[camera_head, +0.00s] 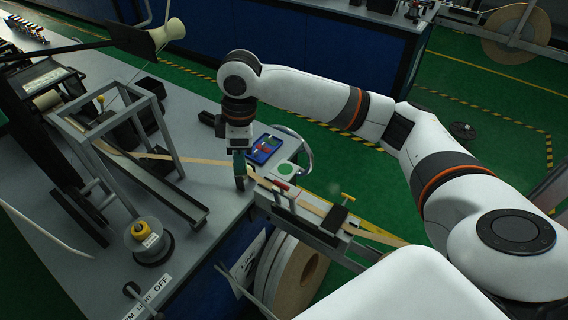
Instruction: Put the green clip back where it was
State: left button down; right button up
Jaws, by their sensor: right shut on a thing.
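My right gripper (240,180) points down at the bench edge, beside the tan tape. It is shut on a small dark green piece (239,161), which looks like the green clip; the fingers and gripper body hide much of it. The tan tape (208,161) runs across the bench, passes close to the gripper and goes on along the rail to the lower right. I cannot tell whether the clip touches the tape. My left gripper does not show.
A blue tray (258,157) with red and green items lies just right of the gripper. A grey metal frame (108,128) and a yellow-topped knob (141,230) stand to the left.

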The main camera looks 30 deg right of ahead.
jog(key=w+d+n+g+p, duration=0.1)
jog(key=w+d+n+p, duration=0.15)
jog(key=d+n, duration=0.9)
jog(key=shift+m, duration=0.85)
jog(key=f, duration=0.3)
jog(key=d+f+p, duration=0.1)
jog(key=f, duration=0.2)
jog(key=d+f+p, duration=0.1)
jog(key=f, duration=0.2)
jog(key=shift+s+f, duration=0.1)
jog(key=shift+s, duration=0.2)
jog(key=shift+f, duration=0.25)
jog(key=o, duration=0.9)
jog(key=shift+f, duration=0.1)
jog(key=shift+o, duration=0.2)
